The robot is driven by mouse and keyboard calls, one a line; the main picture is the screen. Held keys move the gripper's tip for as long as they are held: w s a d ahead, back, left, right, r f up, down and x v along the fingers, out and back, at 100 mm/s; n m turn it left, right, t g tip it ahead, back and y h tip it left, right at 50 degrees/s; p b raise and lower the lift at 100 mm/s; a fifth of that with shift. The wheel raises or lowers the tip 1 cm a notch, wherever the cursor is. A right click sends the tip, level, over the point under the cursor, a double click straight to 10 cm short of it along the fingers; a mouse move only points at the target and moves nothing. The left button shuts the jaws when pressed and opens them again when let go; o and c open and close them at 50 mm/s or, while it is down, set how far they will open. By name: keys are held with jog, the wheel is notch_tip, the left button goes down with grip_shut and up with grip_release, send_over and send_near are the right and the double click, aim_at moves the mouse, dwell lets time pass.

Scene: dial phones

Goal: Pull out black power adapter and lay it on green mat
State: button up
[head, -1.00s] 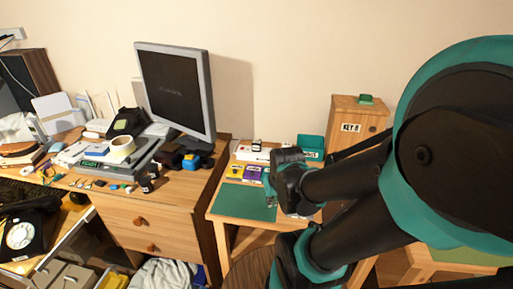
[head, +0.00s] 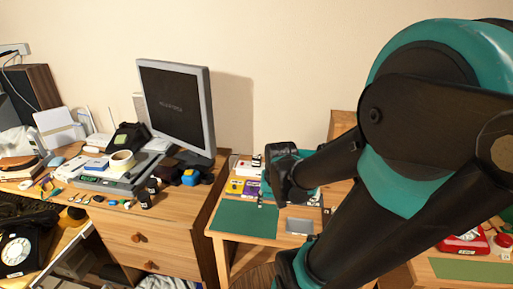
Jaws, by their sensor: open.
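A green mat (head: 240,218) lies flat on the small wooden table right of the desk. A second green mat (head: 470,268) lies on a surface at the lower right; I cannot tell which one the task means. A white power strip (head: 15,50) with a dark cable is on the wall at the far left. I cannot clearly make out the black power adapter there. My gripper (head: 267,190) is above the back of the small table, just beyond the first mat. It is open, and its fingers are hard to make out. I see nothing held.
The desk (head: 170,225) carries a monitor (head: 177,103), tape roll (head: 121,160) and many small items. A black dial phone (head: 18,253) stands lower left, a red phone (head: 465,241) right. A grey tray (head: 300,226) sits beside the first mat. My arm hides much of the right side.

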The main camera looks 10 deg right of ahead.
jog(key=w+r+m+g, duration=0.1)
jog(key=w+r+m, duration=0.25)
jog(key=w, duration=0.35)
jog(key=w+r+m+g, duration=0.1)
jog(key=w+r+m, duration=0.2)
jog(key=w+m, duration=0.35)
notch_tip(320, 180, up, 2)
jog(key=m+g, duration=0.2)
jog(key=m, duration=0.7)
send_over(256, 157)
jog(key=shift+w+d+r, duration=0.1)
jog(key=shift+d, duration=0.05)
jog(key=shift+f, duration=4.5)
jog(key=c, duration=0.7)
jog(key=shift+r, duration=0.3)
jog(key=shift+r, duration=0.3)
jog(key=shift+r, duration=0.65)
